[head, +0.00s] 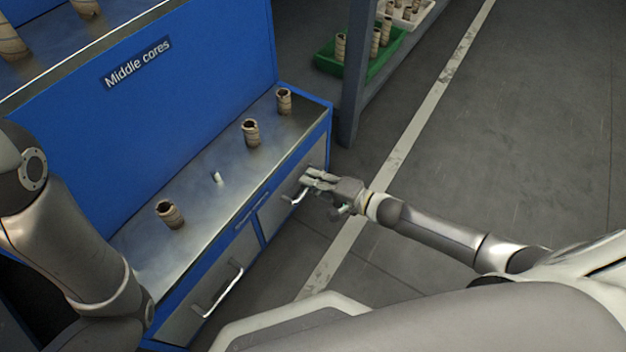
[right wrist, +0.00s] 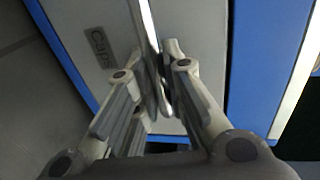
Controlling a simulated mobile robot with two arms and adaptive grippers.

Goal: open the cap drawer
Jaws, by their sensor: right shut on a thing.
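The cap drawer (head: 277,213) is the right-hand grey drawer under the metal worktop, and its front looks flush with the blue frame. In the right wrist view its front (right wrist: 90,18) carries a "Caps" label (right wrist: 98,48). Its bar handle (head: 294,197) also shows in the right wrist view (right wrist: 149,25), running between my fingers. My right gripper (head: 309,179) is shut on this handle; it fills the right wrist view (right wrist: 166,58). My left arm enters at the left, but its gripper is out of view.
A second drawer (head: 199,323) with its own handle sits to the left. Several brown cores and a small white piece (head: 217,178) stand on the worktop (head: 140,248). A green tray (head: 356,68) is on a shelf behind. The floor to the right is clear.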

